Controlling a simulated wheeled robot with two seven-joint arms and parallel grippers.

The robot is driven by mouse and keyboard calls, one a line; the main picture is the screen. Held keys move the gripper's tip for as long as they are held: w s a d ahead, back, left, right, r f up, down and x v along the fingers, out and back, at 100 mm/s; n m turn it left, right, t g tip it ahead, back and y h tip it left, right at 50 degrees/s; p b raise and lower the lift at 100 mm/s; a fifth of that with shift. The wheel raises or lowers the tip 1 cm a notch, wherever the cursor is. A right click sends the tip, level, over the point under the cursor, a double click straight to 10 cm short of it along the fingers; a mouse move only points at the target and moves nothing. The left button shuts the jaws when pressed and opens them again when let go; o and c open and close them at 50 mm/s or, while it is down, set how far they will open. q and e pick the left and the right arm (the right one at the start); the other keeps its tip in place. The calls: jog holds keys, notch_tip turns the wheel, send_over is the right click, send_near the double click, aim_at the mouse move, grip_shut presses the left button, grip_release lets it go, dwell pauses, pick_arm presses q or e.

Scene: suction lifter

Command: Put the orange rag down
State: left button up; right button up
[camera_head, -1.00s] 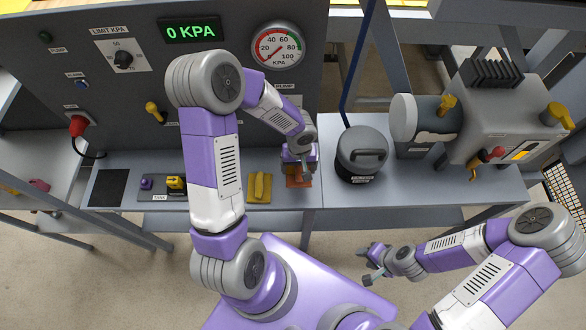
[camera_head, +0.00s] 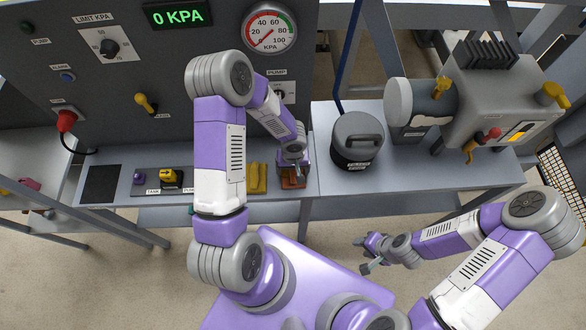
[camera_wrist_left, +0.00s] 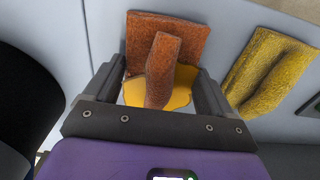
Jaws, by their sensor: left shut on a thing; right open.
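The orange rag (camera_head: 293,183) is on or just above the grey bench, near its front edge and right of the yellow rag (camera_head: 257,178). My left gripper (camera_head: 297,170) points down at the orange rag and is shut on its raised fold. In the left wrist view the fold of the orange rag (camera_wrist_left: 164,58) stands between the two fingers, with its flat part beyond. A yellow-orange patch (camera_wrist_left: 180,88) shows under the fold; I cannot tell what it is. The yellow rag (camera_wrist_left: 270,72) lies apart at the right. My right gripper (camera_head: 370,258) is open and empty in front of the bench.
A dark lidded canister (camera_head: 357,142) stands on the bench right of the orange rag. A pump unit (camera_head: 495,100) is further right. A control panel (camera_head: 215,95) with a gauge (camera_head: 269,26) reading near zero rises behind. A small yellow-topped device (camera_head: 171,178) sits left of the yellow rag.

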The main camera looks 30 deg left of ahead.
pick_arm(q)
jog(key=o, duration=0.8)
jog(key=shift+c, duration=0.2)
jog(key=shift+r, duration=0.35)
notch_tip(320, 180, up, 11)
jog(key=p, duration=0.3)
jog(key=s+d+f+m+h, duration=0.3)
jog(key=s+d+f+h, duration=0.1)
jog(key=s+d+f, duration=0.7)
notch_tip(320, 180, down, 3)
jog(key=shift+s+d+r+m+t, duration=0.2)
jog(key=shift+d+m+t, duration=0.15)
jog(key=shift+d, duration=0.2)
